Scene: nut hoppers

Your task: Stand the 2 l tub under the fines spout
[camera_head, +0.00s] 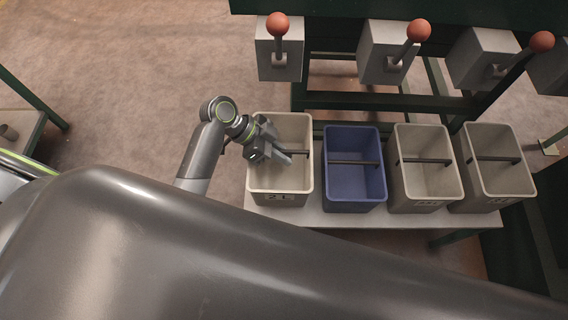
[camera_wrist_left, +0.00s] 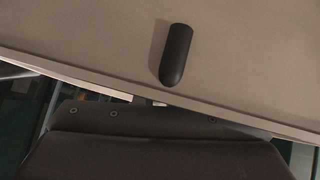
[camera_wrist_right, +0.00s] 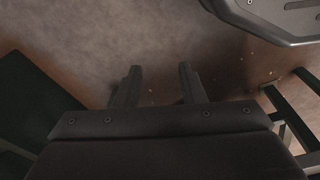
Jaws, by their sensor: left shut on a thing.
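The cream 2 l tub (camera_head: 265,185), with a "2 L" mark on its front, stands upright at the left end of a pale bench. A dark bar crosses its open top. My left gripper (camera_head: 284,156) reaches over its left side and is shut on this bar. The left wrist view shows a dark round-ended piece (camera_wrist_left: 175,55) against a tan surface; the fingers cannot be made out there. My right gripper (camera_wrist_right: 158,88) is open and empty above the floor. Grey boxes with red-knobbed levers (camera_head: 279,58) hang above the bench; I cannot tell which spout is the fines one.
A blue tub (camera_head: 353,198) stands close to the right of the cream tub. Two grey tubs (camera_head: 424,195) (camera_head: 497,192) follow on the same bench (camera_head: 310,216). Dark green frame posts and rails stand behind.

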